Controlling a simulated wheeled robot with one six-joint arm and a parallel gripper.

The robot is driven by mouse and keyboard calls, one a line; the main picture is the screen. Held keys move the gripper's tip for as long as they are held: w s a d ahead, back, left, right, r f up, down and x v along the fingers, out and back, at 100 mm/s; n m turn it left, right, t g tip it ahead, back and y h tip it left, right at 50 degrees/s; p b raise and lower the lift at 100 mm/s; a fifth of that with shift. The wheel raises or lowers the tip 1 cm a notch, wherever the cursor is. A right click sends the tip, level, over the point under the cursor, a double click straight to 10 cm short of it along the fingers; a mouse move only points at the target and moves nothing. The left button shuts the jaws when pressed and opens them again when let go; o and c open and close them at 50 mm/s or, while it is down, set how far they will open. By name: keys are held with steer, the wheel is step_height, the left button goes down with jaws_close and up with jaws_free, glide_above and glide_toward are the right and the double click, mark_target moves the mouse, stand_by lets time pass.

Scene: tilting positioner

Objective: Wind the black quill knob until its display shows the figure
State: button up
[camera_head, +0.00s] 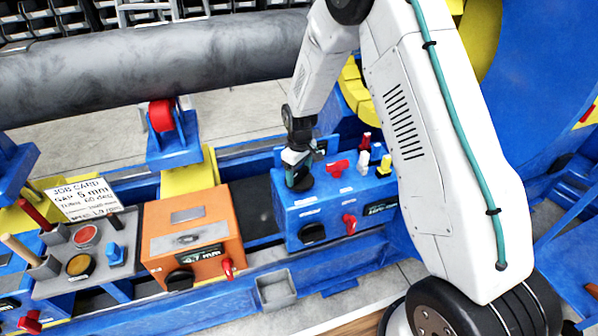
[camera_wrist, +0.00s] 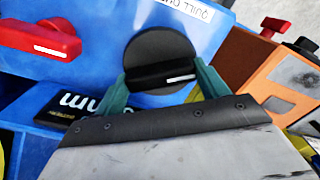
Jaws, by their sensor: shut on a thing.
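The black quill knob (camera_wrist: 160,60) is a round disc with a raised grip bar and a white mark, on the blue box (camera_head: 290,215). A label, upside down in the wrist view, lies beside it. My gripper (camera_wrist: 160,82) is shut on the knob's bar, with one teal finger at each end. In the head view my gripper (camera_head: 299,178) reaches down to the knob on the box's top, hiding part of it. A black display (camera_wrist: 75,103) with "mm" upside down shows in the wrist view; its figure is hidden behind my gripper.
A red knob (camera_head: 340,167) sits right of the quill knob. The box's front has another black knob (camera_head: 312,233) and a red one (camera_head: 349,223). An orange box (camera_head: 193,235) stands left. A job card (camera_head: 83,198) reads "GAP 5 mm". A grey pipe (camera_head: 150,70) runs behind.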

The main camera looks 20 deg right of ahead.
mark_target(299, 172)
steer(key=m, duration=0.5)
steer(key=shift+m, duration=2.5)
steer(key=o, duration=1)
step_height(299, 172, up, 8)
steer(key=shift+f, duration=0.1)
